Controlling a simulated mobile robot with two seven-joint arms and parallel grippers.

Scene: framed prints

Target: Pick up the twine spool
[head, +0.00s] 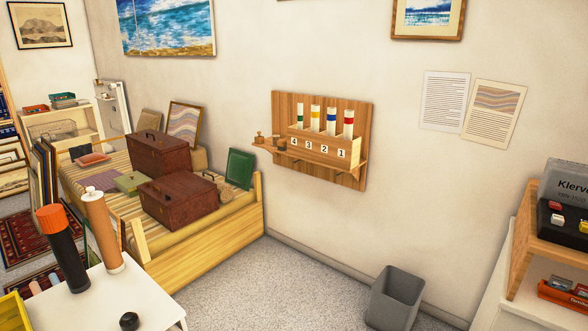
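A wooden wall rack (365,140) hangs on the wall at the middle of the head view. At the left end of its ledge (270,149) stand two small brown things. One is a knobbed piece (259,138) at the outer end; the other is a squat, round, spool-like piece (280,143) beside the numbered box. The second may be the twine spool, but both are too small to tell. Neither of my grippers is in view.
The numbered box (325,148) holds several colour-banded tubes. Below the rack are clear carpet (290,285) and a grey bin (396,297). A daybed (215,240) with brown cases stands left. A white table (130,300) with two tall cylinders is front left; shelving (520,250) is right.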

